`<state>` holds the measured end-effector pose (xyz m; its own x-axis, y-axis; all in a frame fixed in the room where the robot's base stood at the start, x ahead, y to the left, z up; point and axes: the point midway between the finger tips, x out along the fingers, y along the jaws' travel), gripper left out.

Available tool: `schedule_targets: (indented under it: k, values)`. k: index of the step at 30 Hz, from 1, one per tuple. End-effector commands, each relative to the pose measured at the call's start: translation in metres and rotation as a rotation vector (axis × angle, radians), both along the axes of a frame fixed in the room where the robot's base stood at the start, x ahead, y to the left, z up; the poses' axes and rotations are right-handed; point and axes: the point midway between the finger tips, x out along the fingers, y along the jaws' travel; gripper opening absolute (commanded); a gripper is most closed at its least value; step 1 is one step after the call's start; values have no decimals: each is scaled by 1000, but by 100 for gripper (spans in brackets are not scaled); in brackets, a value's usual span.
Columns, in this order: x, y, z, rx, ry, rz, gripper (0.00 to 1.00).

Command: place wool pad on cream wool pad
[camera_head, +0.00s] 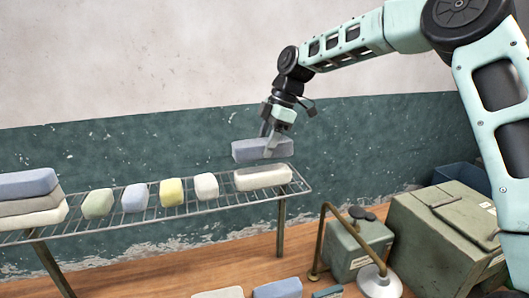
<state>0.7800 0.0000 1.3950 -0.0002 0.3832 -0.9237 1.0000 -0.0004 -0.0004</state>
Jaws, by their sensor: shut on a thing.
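My gripper (269,143) is shut on a blue-grey wool pad (245,151) and points downward over the right end of the wire rack. The held pad lies level, just above a cream wool pad (262,178) on the rack. A narrow gap seems to show between the two pads; I cannot tell how exactly they line up in depth. The fingers hide part of the held pad.
The wire rack (172,212) also bears a green block (98,204), a blue block (135,198), a yellow block (172,192), a white block (206,186) and a stack of pads (28,207) at left. Green boxes (447,232) and a bent lamp-like stand (379,283) are at lower right.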

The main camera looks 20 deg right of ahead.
Motion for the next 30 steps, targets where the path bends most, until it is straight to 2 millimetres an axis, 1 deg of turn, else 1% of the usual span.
schedule_targets:
  k: [4, 9, 12, 23, 24, 25, 26, 30]
  values:
    - [0, 0, -12, 0, 3, 0, 32]
    - [0, 0, -35, 0, 3, 1, 32]
    - [0, 0, -43, 0, 0, 1, 32]
    - [0, 0, -48, 0, -1, 1, 32]
    - [0, 0, -47, 0, -1, 1, 65]
    - [0, 0, -47, 0, -1, 1, 73]
    - [0, 0, -47, 0, -1, 1, 76]
    - [0, 0, -47, 0, -1, 1, 76]
